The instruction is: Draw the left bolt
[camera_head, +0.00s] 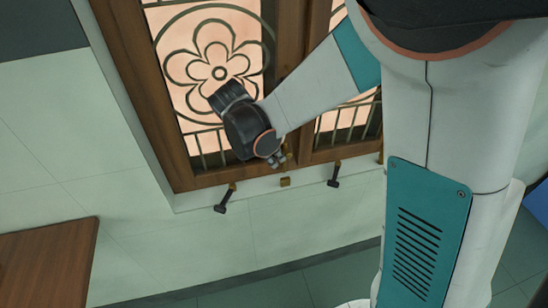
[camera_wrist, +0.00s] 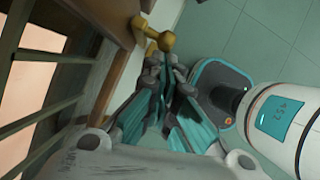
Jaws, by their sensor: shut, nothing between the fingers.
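A window with a floral grille (camera_head: 219,72) stands in a brown wooden frame (camera_head: 142,85). A short dark lever-like piece (camera_head: 223,202) sticks out below the left part of the frame, and a similar one (camera_head: 334,178) sits further right. I cannot tell which piece is the left bolt. My gripper (camera_head: 278,159) is shut and empty, low in front of the frame's middle post. In the wrist view, my gripper's fingertips (camera_wrist: 164,72) are close to a brass knobbed piece (camera_wrist: 153,37) beside the wood. I cannot tell whether they touch it.
A small brass block (camera_head: 285,182) sits on the pale sill between the two dark pieces. A brown wooden surface (camera_head: 45,265) is at the lower left. My arm covers part of the right window panel. The pale wall (camera_head: 170,245) below the sill is clear.

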